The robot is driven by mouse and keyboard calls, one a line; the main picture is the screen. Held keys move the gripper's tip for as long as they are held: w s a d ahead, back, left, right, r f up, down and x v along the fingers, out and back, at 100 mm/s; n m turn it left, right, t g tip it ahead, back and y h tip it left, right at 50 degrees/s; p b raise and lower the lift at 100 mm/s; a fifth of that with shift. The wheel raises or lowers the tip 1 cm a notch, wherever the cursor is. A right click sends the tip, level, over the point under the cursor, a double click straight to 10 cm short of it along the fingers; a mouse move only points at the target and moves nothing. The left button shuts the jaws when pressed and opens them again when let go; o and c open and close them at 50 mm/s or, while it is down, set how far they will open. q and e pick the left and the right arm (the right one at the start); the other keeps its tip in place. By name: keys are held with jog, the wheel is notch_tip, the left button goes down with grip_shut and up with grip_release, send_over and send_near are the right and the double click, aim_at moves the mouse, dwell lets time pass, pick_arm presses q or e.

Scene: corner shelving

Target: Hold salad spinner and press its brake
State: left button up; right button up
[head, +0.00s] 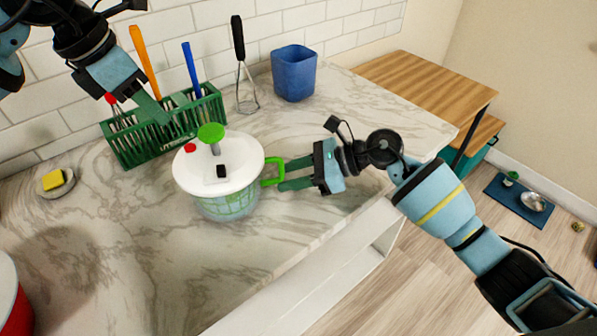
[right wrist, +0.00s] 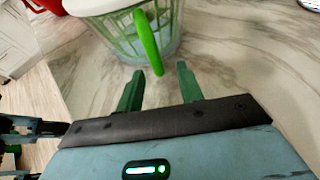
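The salad spinner (head: 227,207) stands upright on the marble counter. It has a clear bowl with a green basket, a white lid (head: 255,160), a green knob (head: 211,132) on a grey stem, a red button (head: 190,148) and a black button (head: 221,171). Its green side handle (head: 275,171) points toward my right gripper (head: 282,174). That gripper is open, its fingertips at the handle. In the right wrist view the handle (right wrist: 147,42) reaches between the open fingertips (right wrist: 160,70). My left gripper (head: 157,115) is above and left of the spinner, in front of the green rack; its finger gap is unclear.
A green utensil rack (head: 150,145) stands behind the spinner, with orange- and blue-handled tools. A whisk (head: 243,70) leans on the wall beside a blue container (head: 293,73). A yellow sponge (head: 53,180) sits on a dish at left. The counter's front edge (head: 300,250) is near.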

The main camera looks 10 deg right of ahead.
jog(key=shift+c, duration=0.4)
grip_shut()
jog(key=shift+c, duration=0.4)
grip_release()
grip_shut()
dwell(0.8)
